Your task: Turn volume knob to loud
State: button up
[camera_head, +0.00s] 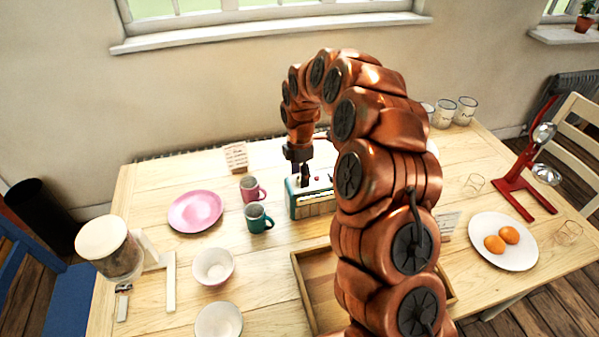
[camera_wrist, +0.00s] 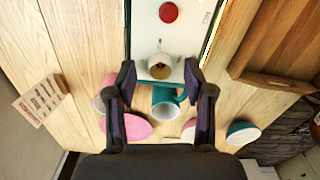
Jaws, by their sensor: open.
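A teal and white radio (camera_head: 312,205) stands on the wooden table, partly hidden by my arm. I cannot tell from markings which is the volume knob. My gripper (camera_wrist: 160,84) is open, its two dark fingers on either side of the whitish knob. I cannot tell whether they touch it. In the head view my gripper (camera_head: 303,175) points down over the radio's top.
A pink mug (camera_head: 250,190) and a teal mug (camera_head: 257,220) stand close left of the radio. A pink plate (camera_head: 195,211) lies farther left. A wooden tray (camera_head: 303,282) is in front. A white plate (camera_head: 490,258) with eggs and a red stand (camera_head: 516,190) are at right.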

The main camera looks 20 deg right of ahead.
jog(key=shift+f, duration=0.35)
jog(key=shift+c, duration=0.3)
grip_shut()
jog(key=shift+b, duration=0.35)
